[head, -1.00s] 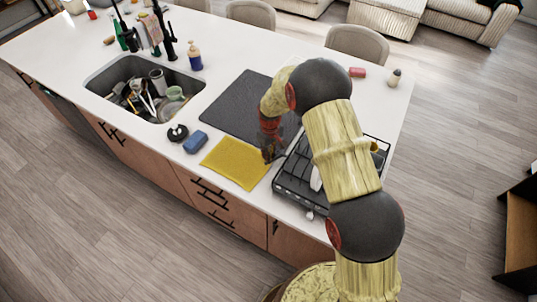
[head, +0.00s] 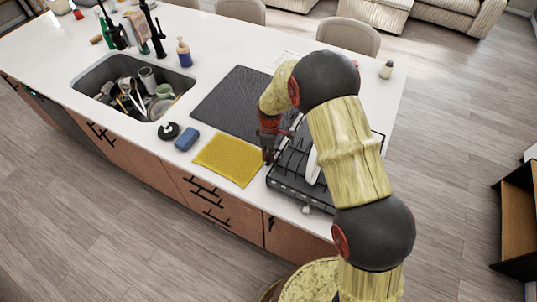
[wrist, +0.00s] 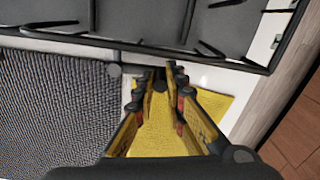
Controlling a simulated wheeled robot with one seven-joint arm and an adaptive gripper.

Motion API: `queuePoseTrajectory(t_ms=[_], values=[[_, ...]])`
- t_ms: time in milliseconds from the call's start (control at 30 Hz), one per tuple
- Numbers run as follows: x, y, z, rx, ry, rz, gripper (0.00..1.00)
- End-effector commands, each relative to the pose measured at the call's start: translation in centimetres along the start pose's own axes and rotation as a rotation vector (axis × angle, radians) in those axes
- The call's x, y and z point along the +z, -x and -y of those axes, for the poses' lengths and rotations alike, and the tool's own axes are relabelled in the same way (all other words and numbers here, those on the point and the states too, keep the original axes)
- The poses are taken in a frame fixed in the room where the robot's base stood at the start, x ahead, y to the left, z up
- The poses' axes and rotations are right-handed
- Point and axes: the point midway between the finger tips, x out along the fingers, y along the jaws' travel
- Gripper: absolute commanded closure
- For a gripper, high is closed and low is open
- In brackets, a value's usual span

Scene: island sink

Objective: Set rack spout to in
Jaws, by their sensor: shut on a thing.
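The black dish rack (head: 287,186) stands near the right end of the counter, partly hidden behind my arm, with a white plate (head: 312,166) upright in it. In the wrist view the rack's dark edge (wrist: 230,62) runs across the top. The rack spout (wrist: 158,86) is a small dark piece just outside that edge, between my fingers. My gripper (wrist: 162,76) is shut on it, beside the rack's left side in the head view (head: 268,157). The fingers hide much of the spout, so its exact angle is hard to tell.
A yellow cloth (head: 229,160) lies left of the gripper. A dark drying mat (head: 238,104) lies behind it. A blue sponge (head: 187,141) and a round black item (head: 168,131) lie near the sink (head: 90,80), which is full of dishes. The counter's right end is mostly clear.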

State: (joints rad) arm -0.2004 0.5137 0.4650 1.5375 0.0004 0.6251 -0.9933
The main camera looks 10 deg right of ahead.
Motion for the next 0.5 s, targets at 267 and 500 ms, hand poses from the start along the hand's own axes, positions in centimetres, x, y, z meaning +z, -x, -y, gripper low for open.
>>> queuePoseTrajectory(t_ms=[267,500], values=[[0.05,0.08,-0.02,0.000,0.005,0.000,1.00],[0.08,0.07,-0.01,0.000,0.004,0.001,0.81]])
